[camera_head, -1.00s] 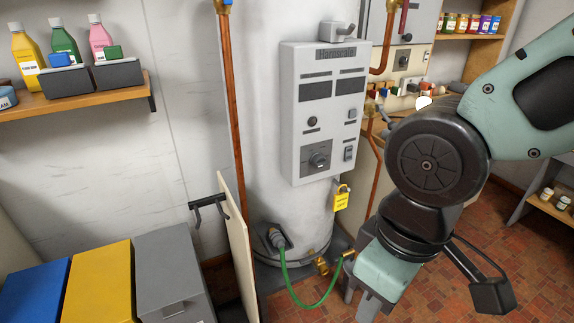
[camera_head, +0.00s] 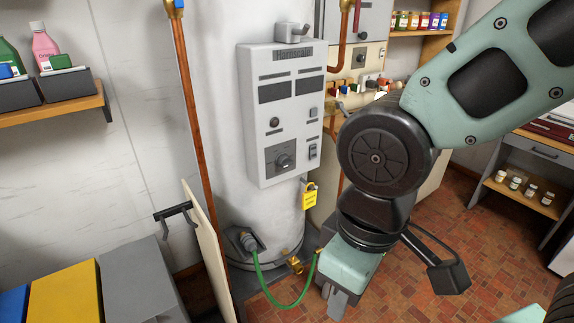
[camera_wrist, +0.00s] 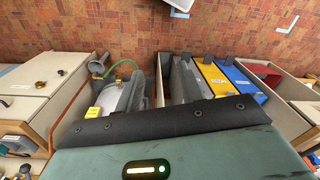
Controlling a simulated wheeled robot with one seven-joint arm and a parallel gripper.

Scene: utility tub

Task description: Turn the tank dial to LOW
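The box is on the front of the white tank (camera_head: 215,60). The dial's markings are too small to read, so its setting cannot be told. My gripper (camera_head: 336,300) hangs pointing down, to the right of and below the box, apart from the dial. Its fingers are small and partly hidden in the head view. The wrist view looks down on the floor and does not show the dial.
A yellow tag (camera_head: 310,196) hangs below the box. A green hose (camera_head: 285,304) loops near the tank's foot. A copper pipe (camera_head: 188,110) and an upright board (camera_head: 208,255) stand left. Grey (camera_head: 140,285) and yellow bins (camera_head: 66,297) are at lower left. Tiled floor (camera_head: 420,240) is open at right.

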